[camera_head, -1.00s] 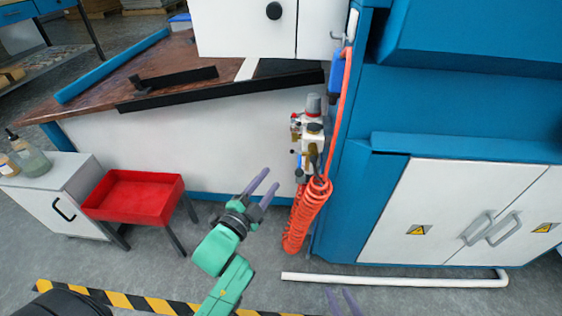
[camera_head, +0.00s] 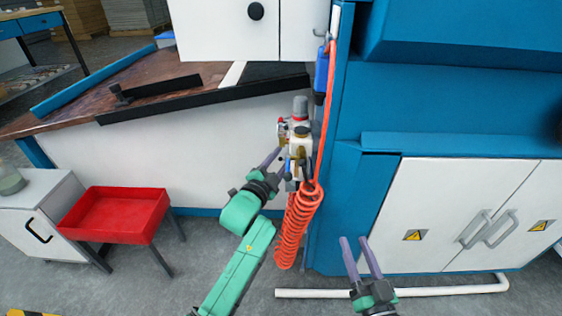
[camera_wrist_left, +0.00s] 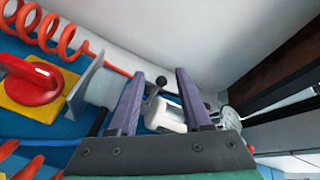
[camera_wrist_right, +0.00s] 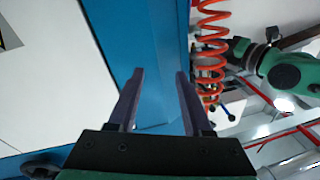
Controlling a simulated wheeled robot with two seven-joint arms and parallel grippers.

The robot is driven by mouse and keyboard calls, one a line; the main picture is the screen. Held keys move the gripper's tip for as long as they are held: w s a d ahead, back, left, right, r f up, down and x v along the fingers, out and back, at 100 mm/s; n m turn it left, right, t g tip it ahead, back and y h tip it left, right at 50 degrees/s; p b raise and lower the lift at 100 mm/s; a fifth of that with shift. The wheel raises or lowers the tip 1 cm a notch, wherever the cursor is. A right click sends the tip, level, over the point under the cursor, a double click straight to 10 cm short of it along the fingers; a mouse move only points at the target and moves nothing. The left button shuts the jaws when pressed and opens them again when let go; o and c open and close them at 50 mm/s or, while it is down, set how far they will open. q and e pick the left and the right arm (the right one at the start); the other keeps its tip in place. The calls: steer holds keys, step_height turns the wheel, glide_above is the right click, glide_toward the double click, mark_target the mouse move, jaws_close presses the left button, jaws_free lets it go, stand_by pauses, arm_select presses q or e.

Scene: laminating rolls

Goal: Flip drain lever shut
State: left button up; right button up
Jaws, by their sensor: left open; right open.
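The air filter unit (camera_head: 300,140) hangs on the side of the blue machine, with a grey-topped knob and pale bowls. My left gripper (camera_head: 280,155) is open at the unit's lower left side. In the left wrist view, a small black-knobbed lever (camera_wrist_left: 160,80) and a white cylinder (camera_wrist_left: 165,114) show between its fingers; I cannot tell whether they touch. I cannot tell for sure whether this is the drain lever. My right gripper (camera_head: 353,240) is open and empty, low in front of the blue machine, apart from the unit.
An orange coiled hose (camera_head: 298,225) hangs below the unit. A red switch (camera_wrist_left: 32,88) on a yellow plate is close by in the left wrist view. A red tray (camera_head: 115,213) stands left. A white pipe (camera_head: 440,290) lies low at right.

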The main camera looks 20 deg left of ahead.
arm_select(q)
steer(key=shift+w, duration=0.35)
jaws_close()
arm_select(e)
steer(key=r, duration=0.1)
steer(key=w+r+t, duration=0.1)
steer(key=r, duration=0.1)
steer(key=shift+d, duration=0.15)
arm_select(q)
steer(key=shift+w+d+r+m+h+p, duration=0.1)
steer(key=shift+w+r+m+h+p, duration=0.2)
steer(key=shift+p, duration=0.4)
steer(key=shift+w+m+g+h+p, duration=0.15)
steer(key=shift+m+g+h+p, duration=0.25)
steer(key=shift+m+h+p, duration=0.55)
steer(key=shift+f+n+h, duration=0.2)
steer(key=shift+n+h, duration=0.05)
arm_select(e)
steer(key=s+a+f+g+h, duration=0.1)
steer(key=s+f+g, duration=0.5)
steer(key=s+f, duration=0.5)
step_height(320, 180, down, 4)
steer(key=shift+s+f+g, duration=0.15)
steer(key=shift+g, duration=0.25)
